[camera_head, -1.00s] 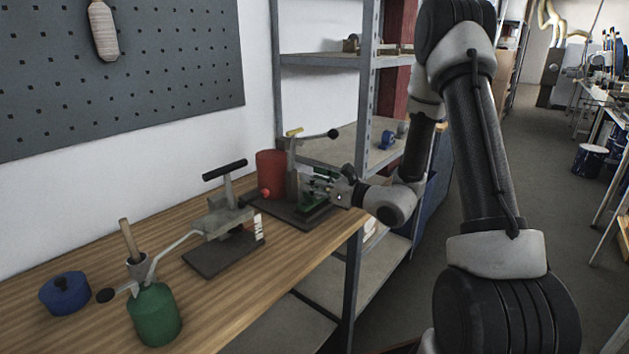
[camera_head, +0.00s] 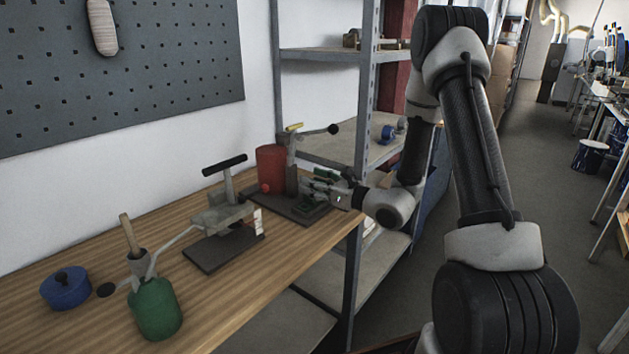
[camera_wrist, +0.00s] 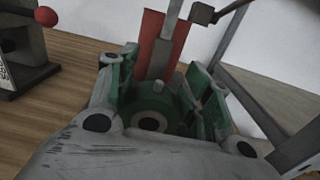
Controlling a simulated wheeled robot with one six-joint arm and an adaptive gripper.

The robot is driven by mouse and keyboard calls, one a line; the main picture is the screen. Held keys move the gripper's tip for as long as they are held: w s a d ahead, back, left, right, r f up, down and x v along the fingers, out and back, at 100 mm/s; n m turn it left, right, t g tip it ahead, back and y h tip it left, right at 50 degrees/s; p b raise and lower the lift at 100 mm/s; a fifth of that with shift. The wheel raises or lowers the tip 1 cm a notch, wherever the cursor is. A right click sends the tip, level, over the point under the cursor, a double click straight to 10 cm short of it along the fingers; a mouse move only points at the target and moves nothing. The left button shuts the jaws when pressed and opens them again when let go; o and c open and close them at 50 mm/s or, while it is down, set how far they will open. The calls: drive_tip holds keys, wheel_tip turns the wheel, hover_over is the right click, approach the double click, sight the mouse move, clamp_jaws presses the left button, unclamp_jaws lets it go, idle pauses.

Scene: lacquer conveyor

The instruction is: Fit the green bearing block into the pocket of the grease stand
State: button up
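The grease stand (camera_head: 293,178) is on the far right end of the bench, with a dark base, an upright post and a lever arm. Its grey post (camera_wrist: 163,50) also shows in the wrist view. The green bearing block (camera_wrist: 152,112), with a pale ring around a dark hole, sits low at the foot of that post. My gripper (camera_wrist: 165,92) has its green-padded fingers spread on either side of the block, with a gap visible on the right. In the head view my gripper (camera_head: 318,190) is at the stand's base. How deep the block sits in the pocket is hidden.
A red canister (camera_head: 270,168) stands close behind the stand. Left of it are a press with a black T-handle (camera_head: 224,165), a green can (camera_head: 156,310) and a blue round pot (camera_head: 66,288). A metal shelf (camera_head: 357,150) rises right beside the bench end.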

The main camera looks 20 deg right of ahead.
drive_tip(key=o, duration=0.4)
drive_tip(key=v, duration=1.2)
